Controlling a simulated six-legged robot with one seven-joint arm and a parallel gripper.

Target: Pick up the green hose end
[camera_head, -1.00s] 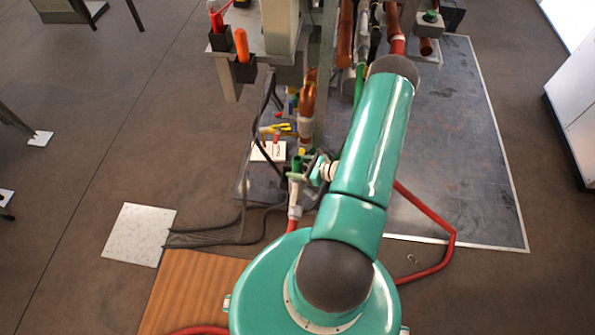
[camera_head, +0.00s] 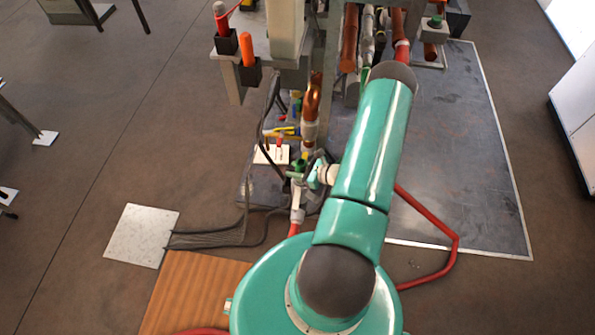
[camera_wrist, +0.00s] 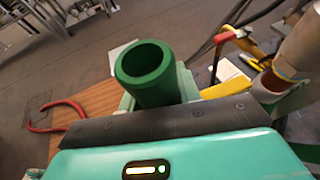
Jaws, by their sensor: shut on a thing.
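The green hose end (camera_wrist: 147,70) stands up in the wrist view as a green tube with its open mouth facing the camera. In the head view the green hose end (camera_head: 299,165) is small, atop a grey fitting with a red hose below. My gripper (camera_head: 305,178) is at it, beside the pipe stand. The gripper is shut on the green hose end; a light green finger (camera_wrist: 186,83) shows beside the tube. The wrist housing hides the lower part of the tube and most of the fingers.
A copper pipe (camera_head: 311,98) and yellow-handled valves (camera_head: 284,131) stand close behind the gripper. A red hose (camera_head: 440,262) lies on the floor at right. A wooden board (camera_head: 190,290) and a white tile (camera_head: 141,235) lie at left. Open floor lies further left.

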